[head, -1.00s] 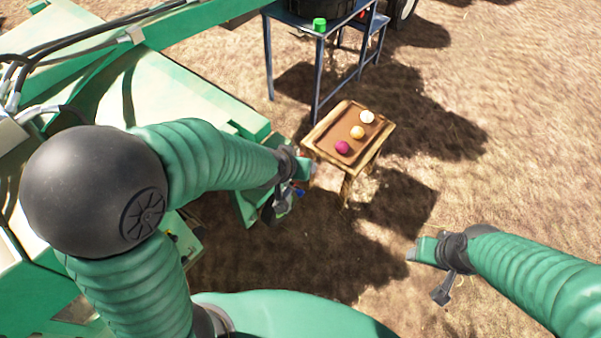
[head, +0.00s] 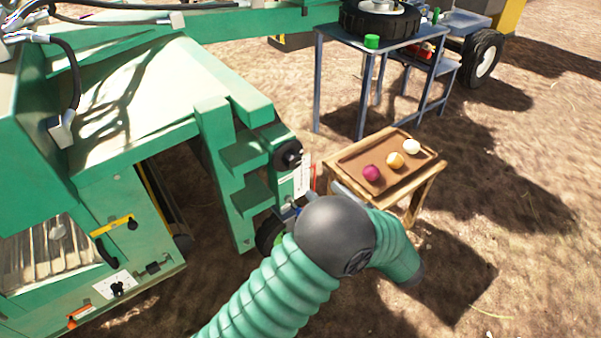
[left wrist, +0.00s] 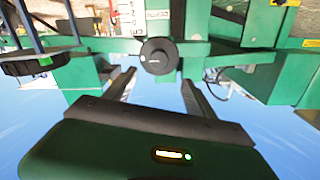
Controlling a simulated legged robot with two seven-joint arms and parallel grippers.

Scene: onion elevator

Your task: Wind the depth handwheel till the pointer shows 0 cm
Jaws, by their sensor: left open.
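The depth handwheel (head: 287,154) is a round black wheel on the green machine's stepped end post. It also shows in the left wrist view (left wrist: 158,55), picture upside down, beyond my fingers. Beside it is a white scale plate (head: 302,178) marked in cm, with a red strip at its edge; the pointer reading is too small to tell. My left gripper (left wrist: 158,80) is open and empty, its two fingers pointing toward the handwheel, apart from it. In the head view my arm hides most of that gripper. My right gripper is not in view.
A wooden stand (head: 420,192) with a tray of three onions stands right of the machine. A yellow-handled lever (head: 115,225) and small controls sit on the machine's near panel. Open soil lies at right.

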